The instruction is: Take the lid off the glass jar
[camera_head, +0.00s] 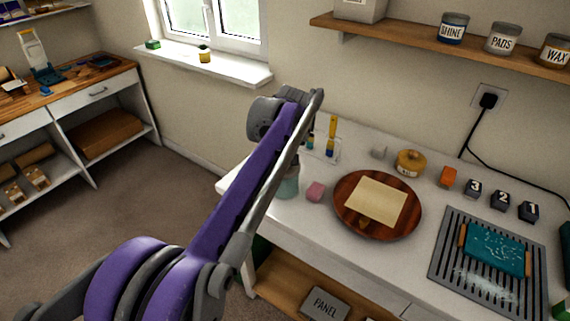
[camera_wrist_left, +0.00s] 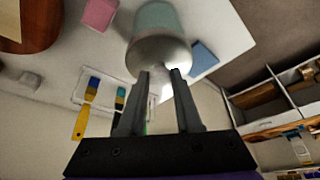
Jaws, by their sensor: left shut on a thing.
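The glass jar (camera_head: 289,186) is pale green and stands near the left end of the white worktop, partly hidden behind my left arm. It also shows in the left wrist view (camera_wrist_left: 155,16). Its rounded, pale metallic lid (camera_wrist_left: 158,56) sits against the jar's mouth in that view; I see no clear gap between them. My left gripper (camera_wrist_left: 160,74) is shut on the lid, with a fingertip on either side of its near end. In the head view, my left arm hides the fingertips and lid. My right gripper is not in view.
A pink block (camera_head: 315,192) stands close to the jar, and a blue block (camera_wrist_left: 204,56) lies on its other side. A rack of tools (camera_head: 323,147) stands behind. A round wooden board (camera_head: 409,222) with a paper sheet lies to the right. A shelf (camera_head: 400,36) overhangs the worktop.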

